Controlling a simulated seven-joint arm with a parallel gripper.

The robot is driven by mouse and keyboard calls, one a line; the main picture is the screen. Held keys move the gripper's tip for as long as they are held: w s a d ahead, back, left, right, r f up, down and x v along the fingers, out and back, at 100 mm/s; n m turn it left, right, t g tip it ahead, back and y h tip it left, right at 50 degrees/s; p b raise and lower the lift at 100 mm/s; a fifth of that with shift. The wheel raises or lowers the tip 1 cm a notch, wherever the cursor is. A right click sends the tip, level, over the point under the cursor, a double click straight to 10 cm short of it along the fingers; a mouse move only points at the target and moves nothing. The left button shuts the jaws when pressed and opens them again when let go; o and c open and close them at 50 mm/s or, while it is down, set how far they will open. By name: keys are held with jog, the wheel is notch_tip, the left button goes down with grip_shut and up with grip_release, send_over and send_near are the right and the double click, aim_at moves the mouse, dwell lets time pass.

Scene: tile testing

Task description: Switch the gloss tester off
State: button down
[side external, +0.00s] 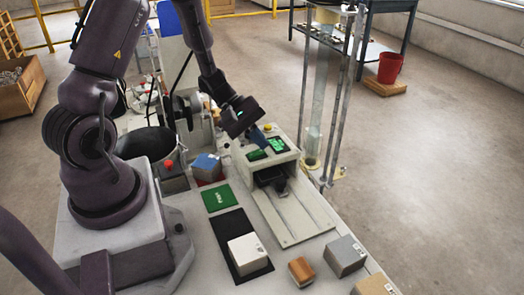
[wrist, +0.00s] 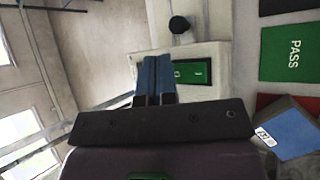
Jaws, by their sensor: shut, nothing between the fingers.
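The gloss tester (side external: 285,163) is a beige box with green lit panels on its top, a dark opening in front and a rail bed running forward. In the wrist view, a green panel (wrist: 194,73) with small pale marks shows on the tester's top (wrist: 217,60). My gripper (side external: 261,140) is over the tester's top, near the panels. Its blue fingers (wrist: 153,85) are shut together with nothing between them, beside the green panel in the wrist view. I cannot tell whether the fingertips touch the tester. They partly hide its top.
A green PASS mat (side external: 218,198) and a blue block (side external: 207,165) on a red mat lie left of the tester. A white block (side external: 249,254) sits on a black mat (side external: 229,229). Brown (side external: 301,271) and grey (side external: 345,255) blocks stand in front. A glass column (side external: 321,100) stands behind right.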

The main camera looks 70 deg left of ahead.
aim_at(260, 152)
jog(key=shift+r, duration=0.3)
jog(key=shift+r, duration=2.5)
